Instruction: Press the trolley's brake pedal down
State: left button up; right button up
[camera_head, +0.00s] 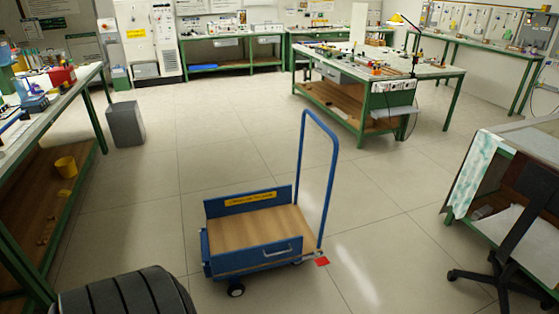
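The trolley (262,228) stands on the tiled floor in the middle front of the head view. It has a wooden deck, low blue side walls and a tall blue push handle (334,165) at its right end. A small red pedal (322,261) sticks out low at the right end, below the foot of the handle. I cannot tell from here whether the pedal is up or down. A black wheel (236,290) shows under the near left corner. Neither of my grippers is in view.
A green bench (62,90) runs along the left, with a grey bin (126,124) beside it. A workbench (375,85) stands behind the trolley. A black office chair (510,250) and a table stand at the right. The floor around the trolley is mostly clear.

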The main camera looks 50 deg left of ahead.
aim_at(320, 261)
jog(key=u, duration=1.2)
jog(key=i+l, duration=0.3)
jog(key=i, duration=0.2)
jog(key=i+l, duration=0.25)
jog(key=i, duration=0.3)
jog(key=i+l, duration=0.3)
jog(key=i, duration=0.2)
